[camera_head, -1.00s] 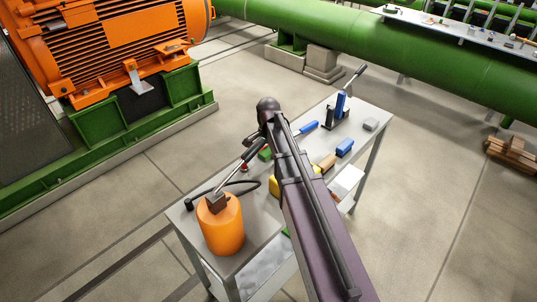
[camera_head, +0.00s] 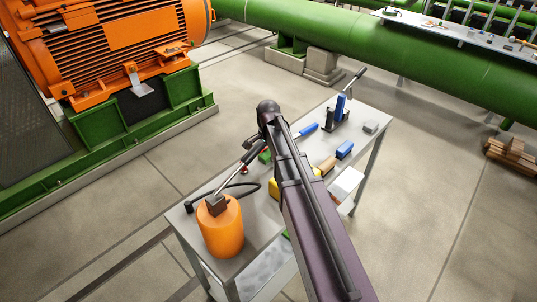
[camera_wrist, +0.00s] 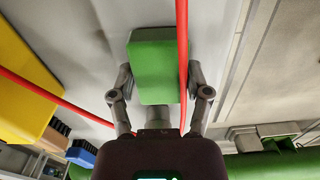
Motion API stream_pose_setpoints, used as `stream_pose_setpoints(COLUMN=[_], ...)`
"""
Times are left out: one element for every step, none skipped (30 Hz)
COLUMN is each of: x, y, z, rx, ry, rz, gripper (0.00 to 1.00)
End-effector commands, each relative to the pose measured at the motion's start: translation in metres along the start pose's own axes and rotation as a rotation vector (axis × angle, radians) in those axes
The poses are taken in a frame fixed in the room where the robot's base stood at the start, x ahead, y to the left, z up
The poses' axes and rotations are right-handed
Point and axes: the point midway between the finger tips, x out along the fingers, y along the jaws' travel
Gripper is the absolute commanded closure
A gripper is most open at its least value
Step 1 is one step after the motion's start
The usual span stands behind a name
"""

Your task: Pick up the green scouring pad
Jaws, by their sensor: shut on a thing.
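The green scouring pad (camera_wrist: 155,50) is a flat green block in the wrist view, between the two fingers of my gripper (camera_wrist: 159,73). The fingers are shut on its long sides. The pad is over the grey table top; I cannot tell whether it touches it. In the head view a small green patch, apparently the pad (camera_head: 265,155), shows left of my arm. My arm hides most of my gripper there.
A yellow object (camera_wrist: 22,85) lies beside the pad. Red lines cross the wrist view. An orange motor (camera_head: 110,45) stands on the floor behind.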

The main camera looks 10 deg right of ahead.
Motion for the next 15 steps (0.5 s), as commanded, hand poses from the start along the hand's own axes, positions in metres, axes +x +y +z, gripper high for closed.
stream_pose_setpoints(x=[-0.001, -0.002, -0.003, -0.004, -0.006, -0.008, -0.009, -0.011, -0.014, -0.016, -0.018, -0.022, -0.024, -0.027, -0.031], y=[0.000, 0.000, 0.000, 0.000, 0.000, 0.000, 0.000, 0.000, 0.000, 0.000, 0.000, 0.000, 0.000, 0.000, 0.000], z=[0.000, 0.000, 0.000, 0.000, 0.000, 0.000, 0.000, 0.000, 0.000, 0.000, 0.000, 0.000, 0.000, 0.000, 0.000], rx=[0.000, 0.000, 0.000, 0.000, 0.000, 0.000, 0.000, 0.000, 0.000, 0.000, 0.000, 0.000, 0.000, 0.000, 0.000], ry=[0.000, 0.000, 0.000, 0.000, 0.000, 0.000, 0.000, 0.000, 0.000, 0.000, 0.000, 0.000, 0.000, 0.000, 0.000], rz=[0.000, 0.000, 0.000, 0.000, 0.000, 0.000, 0.000, 0.000, 0.000, 0.000, 0.000, 0.000, 0.000, 0.000, 0.000], gripper=[0.70, 0.70, 0.70, 0.70, 0.70, 0.70, 0.70, 0.70, 0.70, 0.70, 0.70, 0.70, 0.70, 0.70, 0.70])
